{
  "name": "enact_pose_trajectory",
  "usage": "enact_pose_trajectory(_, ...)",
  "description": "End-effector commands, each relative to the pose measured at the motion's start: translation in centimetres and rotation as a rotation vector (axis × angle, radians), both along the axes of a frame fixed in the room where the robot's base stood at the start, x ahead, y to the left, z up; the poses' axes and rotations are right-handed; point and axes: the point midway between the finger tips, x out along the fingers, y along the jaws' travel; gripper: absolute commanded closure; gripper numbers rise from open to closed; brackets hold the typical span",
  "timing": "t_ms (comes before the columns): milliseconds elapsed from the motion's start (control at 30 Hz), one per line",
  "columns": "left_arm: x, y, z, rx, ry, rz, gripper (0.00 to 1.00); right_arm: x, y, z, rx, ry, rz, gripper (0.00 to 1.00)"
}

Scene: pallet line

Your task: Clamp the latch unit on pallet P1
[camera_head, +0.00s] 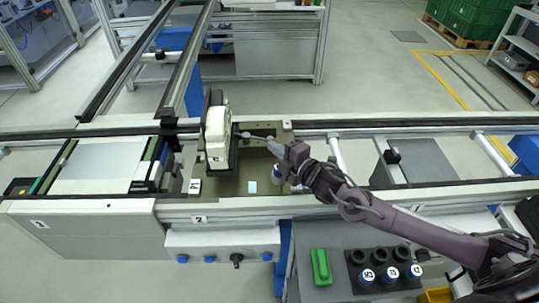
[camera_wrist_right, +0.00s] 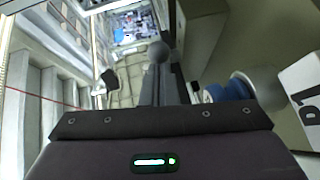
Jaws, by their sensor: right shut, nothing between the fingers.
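Pallet P1 (camera_head: 232,186) is an olive plate on the conveyor, with a white P1 label at its left corner. A white block-shaped unit (camera_head: 217,132) with a dark upright plate stands on it; I take it for the latch unit. A grey lever with a ball knob (camera_head: 246,134) lies to its right. The knob also shows in the right wrist view (camera_wrist_right: 159,52), just beyond the fingers. My right gripper (camera_head: 271,143) is shut and empty, close to the lever; whether they touch I cannot tell. My left gripper is not in view.
A blue-and-white cylinder (camera_wrist_right: 240,88) stands beside the right gripper. Conveyor rails (camera_head: 430,122) run along the back. A lower grey shelf holds a green object (camera_head: 320,266) and a dark rack (camera_head: 352,279) with several blue-and-white labelled pieces. The conveyor at right is mostly bare.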

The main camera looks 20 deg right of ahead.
Motion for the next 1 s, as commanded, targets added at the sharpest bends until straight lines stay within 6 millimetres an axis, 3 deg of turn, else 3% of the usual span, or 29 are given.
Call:
enact_pose_trajectory(400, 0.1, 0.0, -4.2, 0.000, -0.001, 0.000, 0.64, 2.1, -2.4, -0.3, 0.000, -0.003, 0.269, 1.00)
enact_pose_trajectory(1000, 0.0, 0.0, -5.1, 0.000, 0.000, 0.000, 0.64, 3.0, -3.0, 0.0, 0.000, -0.001, 0.264, 1.00)
